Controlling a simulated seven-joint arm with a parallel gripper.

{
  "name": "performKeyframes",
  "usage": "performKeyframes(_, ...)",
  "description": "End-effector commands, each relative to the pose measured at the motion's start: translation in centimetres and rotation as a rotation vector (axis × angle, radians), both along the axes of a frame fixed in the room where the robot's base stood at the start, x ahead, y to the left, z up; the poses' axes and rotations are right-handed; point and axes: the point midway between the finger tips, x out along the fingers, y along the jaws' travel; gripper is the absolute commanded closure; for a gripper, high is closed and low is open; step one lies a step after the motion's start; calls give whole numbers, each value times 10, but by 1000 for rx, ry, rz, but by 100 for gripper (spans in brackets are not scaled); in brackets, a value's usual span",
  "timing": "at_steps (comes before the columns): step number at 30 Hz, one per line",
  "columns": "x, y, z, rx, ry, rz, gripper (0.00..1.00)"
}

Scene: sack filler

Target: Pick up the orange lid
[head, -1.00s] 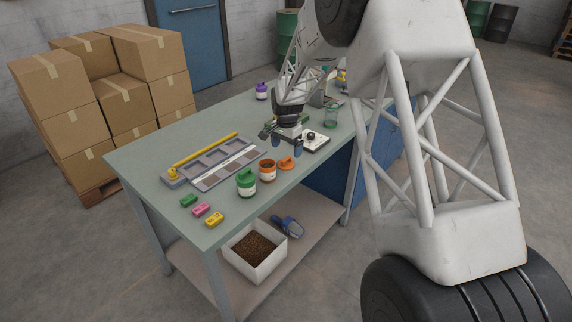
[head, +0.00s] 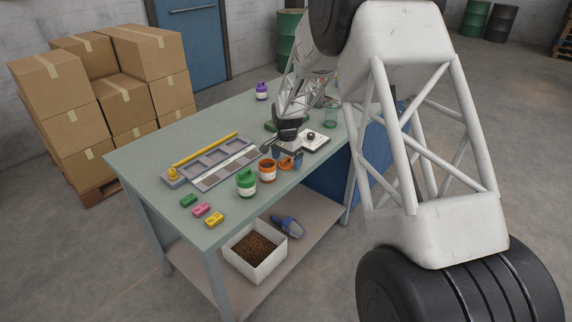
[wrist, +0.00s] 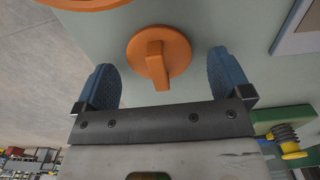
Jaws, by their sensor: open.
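The orange lid (wrist: 176,48) is a round disc with a raised bar handle, lying on the green table. It shows in the wrist view between and a little beyond my two blue fingertips. In the head view the lid (head: 284,163) is at the table's front edge, partly hidden by my gripper. My gripper (wrist: 165,82) is open, with one finger on each side of the lid's handle and nothing held. In the head view my gripper (head: 286,157) is low over the lid. I cannot tell whether the fingers touch it.
An orange open jar (head: 267,173) stands just left of the lid, and a green-lidded jar (head: 246,185) is beside it. A white device (head: 313,140) is on the right. A grey compartment tray (head: 215,163) lies to the left. The table edge is close.

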Motion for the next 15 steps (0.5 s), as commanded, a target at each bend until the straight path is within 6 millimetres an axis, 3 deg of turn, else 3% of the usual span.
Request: performKeyframes(15,0,0,0,0,0,0,4)
